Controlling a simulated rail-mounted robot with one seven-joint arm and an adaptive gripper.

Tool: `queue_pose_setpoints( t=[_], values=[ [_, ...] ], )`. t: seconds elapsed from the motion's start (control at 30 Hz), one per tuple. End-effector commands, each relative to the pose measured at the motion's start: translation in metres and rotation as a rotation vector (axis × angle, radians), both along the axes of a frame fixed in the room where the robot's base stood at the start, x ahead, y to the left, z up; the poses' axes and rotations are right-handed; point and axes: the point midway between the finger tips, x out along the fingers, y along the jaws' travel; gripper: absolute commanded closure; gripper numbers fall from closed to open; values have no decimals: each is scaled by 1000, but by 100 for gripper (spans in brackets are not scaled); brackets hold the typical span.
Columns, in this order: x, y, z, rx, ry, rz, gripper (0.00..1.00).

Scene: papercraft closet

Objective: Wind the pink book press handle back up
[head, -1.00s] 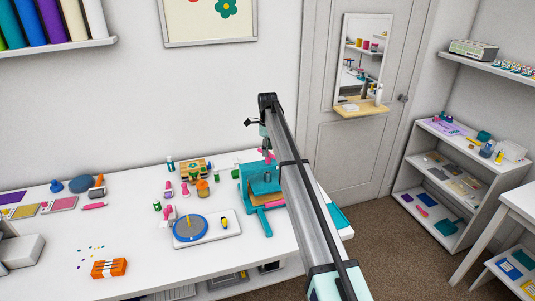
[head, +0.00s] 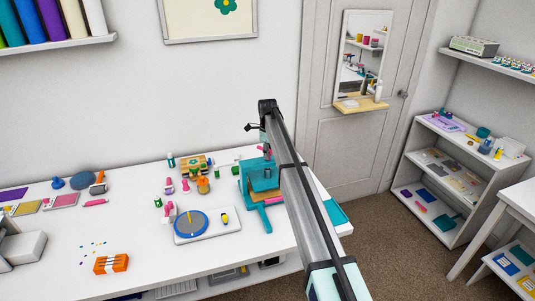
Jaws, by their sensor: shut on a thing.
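The teal book press (head: 260,197) stands on the white table, left of my arm. Its pink handle (head: 268,150) shows as a small patch at the top of the press. My gripper (head: 265,143) points down over the press and is shut on the pink handle. The fingers are small and partly hidden by my arm, so the exact grip is hard to see. My arm also covers the right side of the press. A tan board (head: 276,198) shows inside the press.
A blue turntable (head: 190,223) on a white board lies left of the press. Several small pink and green stamps and bottles stand behind it, near a wooden holder (head: 193,165). An orange bundle (head: 111,263) lies at the front. The table's middle left is mostly clear.

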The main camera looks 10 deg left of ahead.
Motion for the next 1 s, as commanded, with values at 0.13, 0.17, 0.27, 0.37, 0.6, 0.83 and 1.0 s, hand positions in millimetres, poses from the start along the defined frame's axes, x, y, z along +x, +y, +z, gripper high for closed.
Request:
queue_pose_setpoints(
  t=[0.13,0.17,0.27,0.37,0.6,0.83,1.0],
  values=[
    [1,0,0,1,-2,7,100],
    [1,0,0,1,-2,11,100],
    [1,0,-1,1,-2,34,100],
    [1,1,-1,1,-2,72,100],
    [1,1,-2,2,-3,233,100],
    [1,1,-2,1,-3,447,100],
    [1,1,-2,1,-4,609,100]
  ],
)
